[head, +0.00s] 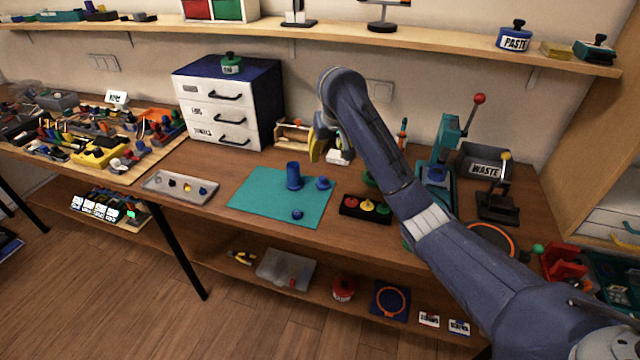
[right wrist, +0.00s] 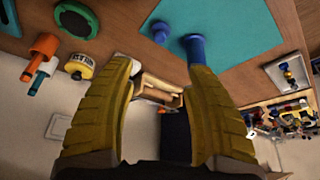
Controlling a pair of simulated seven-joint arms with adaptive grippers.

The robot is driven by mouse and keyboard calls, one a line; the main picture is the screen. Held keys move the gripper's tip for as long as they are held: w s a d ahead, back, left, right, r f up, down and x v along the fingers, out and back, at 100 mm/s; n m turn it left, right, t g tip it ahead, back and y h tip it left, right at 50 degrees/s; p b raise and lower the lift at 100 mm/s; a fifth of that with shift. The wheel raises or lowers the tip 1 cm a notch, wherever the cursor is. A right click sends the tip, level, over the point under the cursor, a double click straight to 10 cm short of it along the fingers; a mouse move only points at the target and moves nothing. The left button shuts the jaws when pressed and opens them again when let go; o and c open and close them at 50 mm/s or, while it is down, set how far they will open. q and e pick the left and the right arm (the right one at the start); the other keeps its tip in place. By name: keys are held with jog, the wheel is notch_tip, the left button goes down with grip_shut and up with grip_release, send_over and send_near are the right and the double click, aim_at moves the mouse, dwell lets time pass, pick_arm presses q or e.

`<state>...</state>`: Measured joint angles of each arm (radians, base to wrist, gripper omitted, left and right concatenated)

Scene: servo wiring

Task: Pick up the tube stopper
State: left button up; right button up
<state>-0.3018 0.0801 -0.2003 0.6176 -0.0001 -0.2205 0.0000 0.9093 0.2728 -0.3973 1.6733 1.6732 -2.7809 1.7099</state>
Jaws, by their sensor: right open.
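On the teal mat (head: 262,200) stands an upright blue tube (head: 293,177). A round blue piece (head: 322,183) sits just right of it, and a smaller blue knobbed piece (head: 297,214) lies nearer the mat's front edge. I cannot tell for sure which of these two is the tube stopper. My right gripper (head: 317,148), with yellow fingers, is raised behind and above the mat, apart from these pieces. In the right wrist view its fingers (right wrist: 162,68) are spread with nothing between them; the tube (right wrist: 195,48) and the round piece (right wrist: 160,32) show beyond the tips. My left gripper is out of view.
A grey tray (head: 180,188) with small parts lies left of the mat. A black holder with coloured knobs (head: 366,208) is to its right. The white drawer cabinet (head: 228,105) stands behind left.

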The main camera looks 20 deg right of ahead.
aim_at(323, 178)
jog(key=shift+x, duration=8.35)
jog(key=shift+s, duration=0.1)
grip_shut()
